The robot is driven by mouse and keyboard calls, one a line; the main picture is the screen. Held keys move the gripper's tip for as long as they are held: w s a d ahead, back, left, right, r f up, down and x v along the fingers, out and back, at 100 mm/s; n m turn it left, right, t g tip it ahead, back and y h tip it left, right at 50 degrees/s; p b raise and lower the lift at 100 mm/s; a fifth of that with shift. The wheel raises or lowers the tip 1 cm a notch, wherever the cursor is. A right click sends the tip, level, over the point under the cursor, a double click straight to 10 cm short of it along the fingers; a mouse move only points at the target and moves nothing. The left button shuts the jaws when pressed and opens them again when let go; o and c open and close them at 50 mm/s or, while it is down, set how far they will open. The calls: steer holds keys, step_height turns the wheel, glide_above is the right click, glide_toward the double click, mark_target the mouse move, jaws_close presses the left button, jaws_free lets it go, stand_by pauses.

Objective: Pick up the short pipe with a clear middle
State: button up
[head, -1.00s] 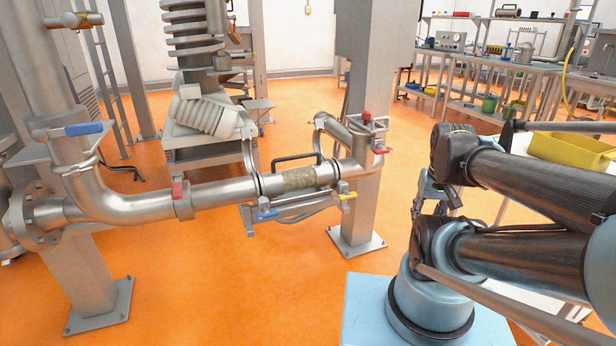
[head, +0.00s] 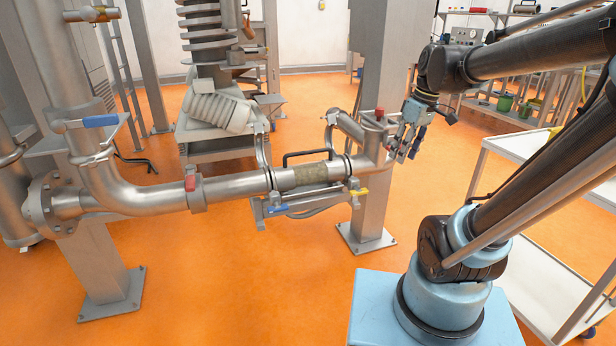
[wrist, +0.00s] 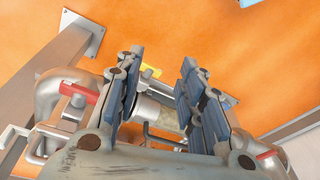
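The short pipe with a clear middle (head: 302,177) sits in the horizontal pipe line, its mottled, see-through section between two joints. A black handle (head: 305,155) is above it.
A blue-handled valve (head: 278,209) and a yellow-handled valve (head: 358,192) are on the thin bypass line below. A red-handled clamp (head: 190,183) is to the left. A grey post (head: 372,215) stands behind the end fitting. A white cart (head: 545,160) is at right. Orange floor in front is open.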

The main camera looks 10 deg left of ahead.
steer(key=w+a+r+n+g+y, duration=0.15)
steer(key=w+a+r+n, duration=0.35)
steer(key=w+a+n, duration=0.5)
steer(key=n+g, duration=0.2)
steer(key=n, duration=0.2)
glide_toward(308, 153)
steer(key=shift+y, duration=0.25)
steer(key=f, duration=0.2)
steer(key=a+f, duration=0.1)
steer(key=f, duration=0.1)
steer(key=shift+a+f, duration=0.1)
steer(key=shift+f, duration=0.1)
steer(key=x, duration=0.4)
steer(key=shift+s+f, duration=0.15)
steer(key=shift+f, duration=0.2)
steer(key=shift+s+a+f, duration=0.1)
steer(key=shift+a+f, duration=0.1)
steer(key=shift+f, duration=0.3)
steer(key=shift+f, duration=0.25)
jaws_close()
